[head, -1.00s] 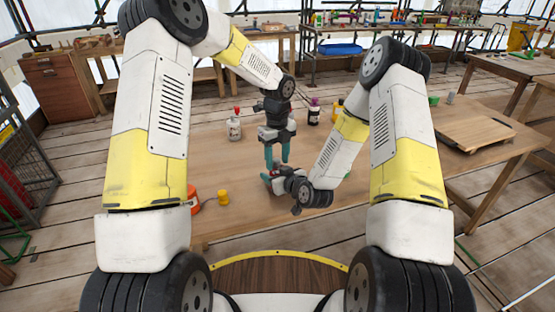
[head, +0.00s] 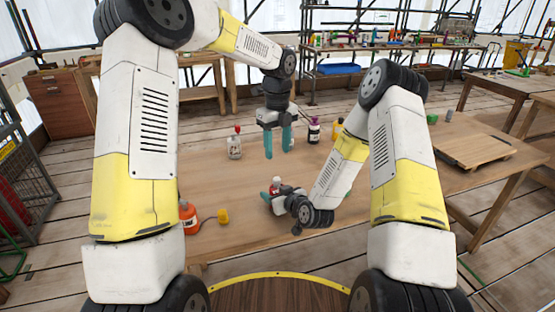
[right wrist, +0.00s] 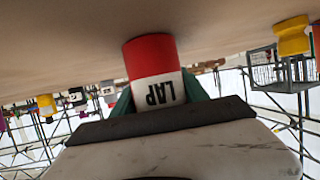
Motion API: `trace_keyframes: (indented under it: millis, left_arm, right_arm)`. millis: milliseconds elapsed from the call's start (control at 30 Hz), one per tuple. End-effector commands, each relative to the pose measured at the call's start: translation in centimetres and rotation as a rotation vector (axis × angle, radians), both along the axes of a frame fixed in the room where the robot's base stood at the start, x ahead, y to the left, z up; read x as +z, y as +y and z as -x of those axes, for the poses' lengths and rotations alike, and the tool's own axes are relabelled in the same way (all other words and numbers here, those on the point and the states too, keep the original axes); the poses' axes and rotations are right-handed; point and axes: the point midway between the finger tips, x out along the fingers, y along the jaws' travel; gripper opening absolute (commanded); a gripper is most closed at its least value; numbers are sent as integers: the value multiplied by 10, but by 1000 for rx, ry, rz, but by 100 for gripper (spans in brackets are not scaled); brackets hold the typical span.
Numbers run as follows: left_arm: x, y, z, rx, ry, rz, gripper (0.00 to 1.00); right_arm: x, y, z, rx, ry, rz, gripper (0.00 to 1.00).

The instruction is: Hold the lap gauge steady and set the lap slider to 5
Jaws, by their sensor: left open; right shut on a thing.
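The lap gauge (head: 276,184) is small, red and white, and stands at the middle of the table in the head view. In the right wrist view the gauge (right wrist: 153,72) shows a red end and a white band with black "LAP" lettering, upside down. My right gripper (head: 270,195) is shut around it from the side, low over the table. My left gripper (head: 279,150) is open and empty, fingers pointing down, above and apart from the gauge. I cannot make out the slider or its setting.
On the wooden table (head: 330,225) are a white bottle with red cap (head: 235,147), a dark bottle (head: 314,130), an orange container (head: 188,218) and a small yellow piece (head: 223,216). A wooden board (head: 465,150) lies at the right.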

Motion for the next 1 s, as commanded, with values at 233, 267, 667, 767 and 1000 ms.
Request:
trace_keyframes:
  millis: [233,267,667,767,1000]
  left_arm:
    - [5,0,0,0,1,1,46]
    - [5,0,0,0,1,1,46]
    - [5,0,0,0,1,1,46]
    - [5,0,0,0,1,1,46]
    - [5,0,0,0,1,1,46]
  right_arm:
    - [0,0,0,0,0,0,5]
    - [0,0,0,0,0,0,5]
    - [0,0,0,0,0,0,77]
    - [0,0,0,0,0,0,77]
    - [4,-5,9,0,2,1,77]
